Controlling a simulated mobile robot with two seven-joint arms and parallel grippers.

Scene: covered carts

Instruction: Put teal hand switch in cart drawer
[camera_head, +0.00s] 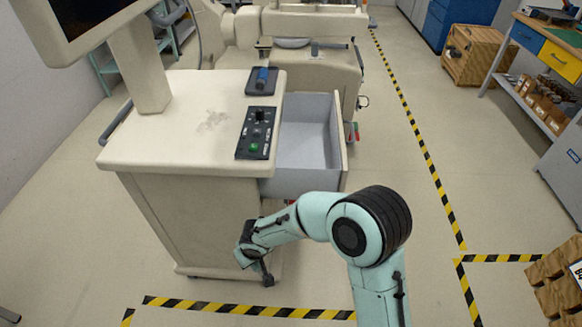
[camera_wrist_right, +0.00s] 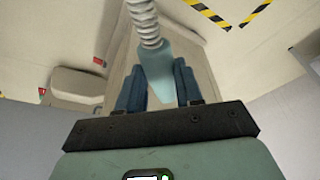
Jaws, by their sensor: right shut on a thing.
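The teal hand switch (camera_wrist_right: 155,72) shows in the right wrist view between the fingers of my right gripper (camera_wrist_right: 159,84), which is shut on it. A pale coiled cord runs from the switch to the top edge. In the head view my right gripper (camera_head: 257,262) is low beside the cart, below the drawer's level; the switch cannot be made out there. The cart drawer (camera_head: 308,147) is pulled open on the cart's right side and its visible interior is empty. My left gripper is not in view.
The cream cart (camera_head: 182,125) carries a monitor, a control panel (camera_head: 257,132) and a blue object (camera_head: 263,76) in a dark tray. A cream machine (camera_head: 312,62) stands behind it. Wooden crates (camera_head: 556,279) are at the right edge. Open floor lies right of the drawer.

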